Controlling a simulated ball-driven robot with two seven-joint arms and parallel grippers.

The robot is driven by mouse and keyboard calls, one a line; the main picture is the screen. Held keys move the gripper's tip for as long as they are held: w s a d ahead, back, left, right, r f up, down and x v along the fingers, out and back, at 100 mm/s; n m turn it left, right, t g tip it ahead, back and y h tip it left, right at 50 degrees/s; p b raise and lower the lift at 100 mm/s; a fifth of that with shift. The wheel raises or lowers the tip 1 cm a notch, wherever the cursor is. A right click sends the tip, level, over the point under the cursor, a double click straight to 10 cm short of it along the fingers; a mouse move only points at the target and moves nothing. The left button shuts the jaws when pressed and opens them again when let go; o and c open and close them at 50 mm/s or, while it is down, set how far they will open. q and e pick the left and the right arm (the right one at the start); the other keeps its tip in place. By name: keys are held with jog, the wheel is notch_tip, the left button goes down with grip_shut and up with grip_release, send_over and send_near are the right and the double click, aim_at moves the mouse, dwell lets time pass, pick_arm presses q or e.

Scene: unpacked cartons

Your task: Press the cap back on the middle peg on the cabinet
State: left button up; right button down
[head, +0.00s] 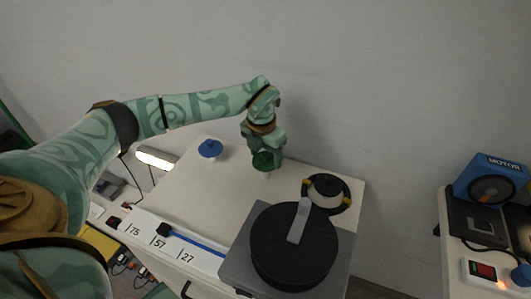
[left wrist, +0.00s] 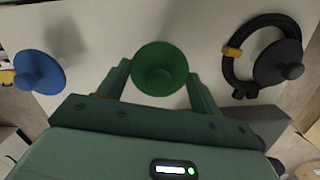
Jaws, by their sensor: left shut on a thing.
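My left gripper (head: 265,150) is shut on a green cap (head: 263,161) over the back middle of the white cabinet (head: 195,185). In the left wrist view the round green cap (left wrist: 160,66) sits between the two fingers. A pale peg (head: 267,175) shows just under the cap in the head view. I cannot tell whether the cap touches it. A blue cap (head: 210,149) stands to the left on the cabinet; it also shows in the left wrist view (left wrist: 38,72). A black knobbed cap (left wrist: 279,63) is at the right. My right gripper is not in view.
A black ring with yellow bands (head: 309,201) lies around or against the black cap. A grey box (head: 238,262) with a large black disc (head: 292,248) takes up the cabinet's front right. A numbered strip with a blue line (head: 200,243) runs along the front edge. The cabinet's left middle is clear.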

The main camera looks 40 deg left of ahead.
pick_arm(q)
jog(key=shift+f, duration=0.85)
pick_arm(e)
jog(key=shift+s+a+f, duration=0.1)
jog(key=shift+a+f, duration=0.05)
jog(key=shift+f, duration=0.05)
pick_arm(q)
jog(key=o, duration=1.3)
jog(key=shift+o, duration=0.2)
jog(key=shift+r, duration=0.1)
jog(key=shift+r+p, duration=2.75)
jog(key=shift+r, duration=0.75)
jog(key=shift+f, duration=0.1)
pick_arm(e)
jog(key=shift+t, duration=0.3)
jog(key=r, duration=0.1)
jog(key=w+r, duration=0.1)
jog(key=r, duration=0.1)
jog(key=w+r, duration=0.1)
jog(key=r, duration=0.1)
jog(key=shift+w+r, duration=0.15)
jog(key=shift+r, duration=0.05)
pick_arm(q)
grip_shut()
